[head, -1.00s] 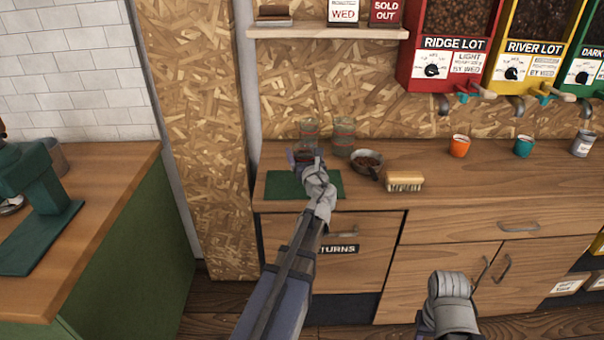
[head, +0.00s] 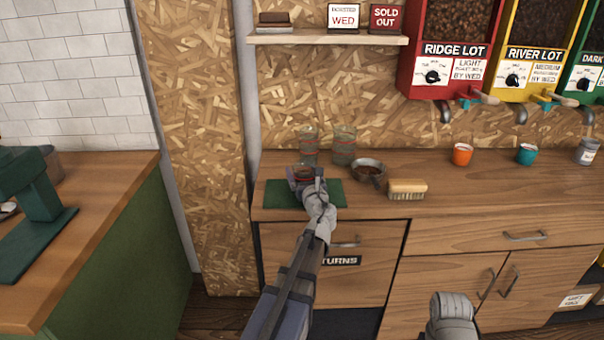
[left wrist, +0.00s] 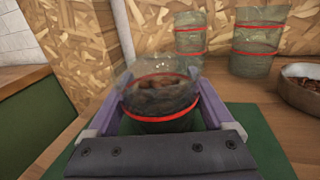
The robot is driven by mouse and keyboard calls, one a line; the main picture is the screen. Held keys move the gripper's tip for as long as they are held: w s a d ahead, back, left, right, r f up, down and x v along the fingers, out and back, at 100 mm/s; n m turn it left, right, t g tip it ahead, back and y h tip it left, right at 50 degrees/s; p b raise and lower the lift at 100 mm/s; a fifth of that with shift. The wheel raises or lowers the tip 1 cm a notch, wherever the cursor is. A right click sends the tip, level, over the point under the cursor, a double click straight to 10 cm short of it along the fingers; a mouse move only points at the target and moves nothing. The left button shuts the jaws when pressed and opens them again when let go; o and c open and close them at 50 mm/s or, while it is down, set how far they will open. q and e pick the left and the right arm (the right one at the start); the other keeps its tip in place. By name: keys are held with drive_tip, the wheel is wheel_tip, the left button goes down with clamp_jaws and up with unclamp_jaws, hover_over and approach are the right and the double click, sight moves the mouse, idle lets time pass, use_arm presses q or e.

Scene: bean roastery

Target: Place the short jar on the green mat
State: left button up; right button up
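The short jar (left wrist: 160,97) is glass with a red band and holds dark contents. It is upright between the fingers of my left gripper (left wrist: 160,105), which looks shut on it. In the head view the short jar (head: 303,172) is over the green mat (head: 333,193), partly hidden by my left gripper (head: 306,178). I cannot tell whether its base touches the mat. The mat also shows around the jar in the left wrist view (left wrist: 262,140).
Two taller red-banded jars (head: 309,143) (head: 344,146) stand behind the mat. A pan of beans (head: 368,170) and a brush (head: 407,189) are to its right. Orange (head: 462,154) and teal (head: 526,154) cups stand further right. The counter between brush and cups is clear.

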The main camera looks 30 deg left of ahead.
use_arm(q)
drive_tip(key=shift+o, duration=1)
drive_tip(key=shift+r, duration=0.2)
drive_tip(key=v, duration=1.2)
